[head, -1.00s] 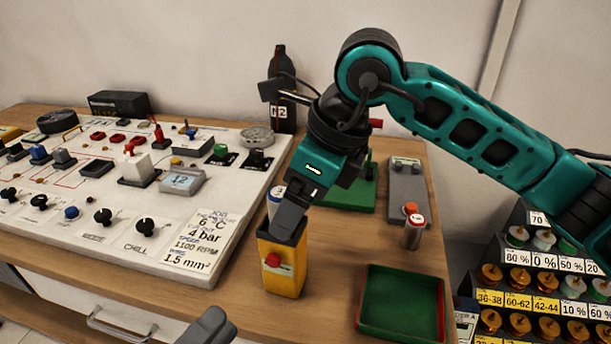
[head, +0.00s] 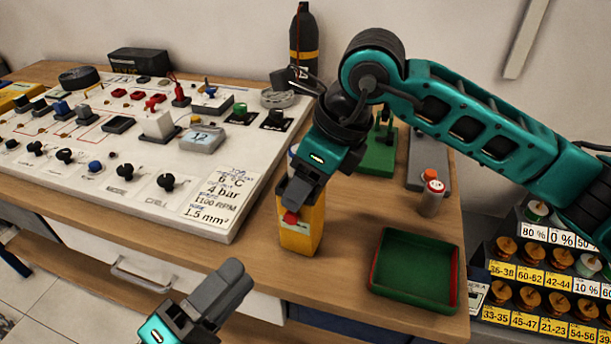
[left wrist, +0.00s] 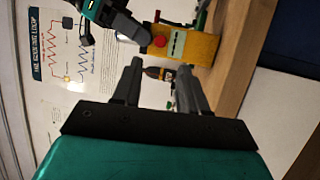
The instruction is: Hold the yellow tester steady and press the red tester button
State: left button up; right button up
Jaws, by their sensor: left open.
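The yellow tester (head: 303,238) stands upright on the wooden table, left of the green tray. Its red button (head: 290,217) is on the front face; both also show in the left wrist view, the tester (left wrist: 196,48) and the button (left wrist: 159,41). My right gripper (head: 296,200) looks shut, with its fingertips at the tester's upper front, right by the button. I cannot tell whether they touch it. My left gripper (head: 232,284) is in front of the table edge, apart from the tester. In the left wrist view its open, empty fingers (left wrist: 158,80) point towards the tester.
A white panel (head: 150,195) with knobs and switches fills the table's left. A green tray (head: 412,297) lies right of the tester. A rack of labelled plugs (head: 510,270) stands at the right.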

jog(key=c, duration=0.7)
pick_arm(q)
grip_shut()
dwell(1.2)
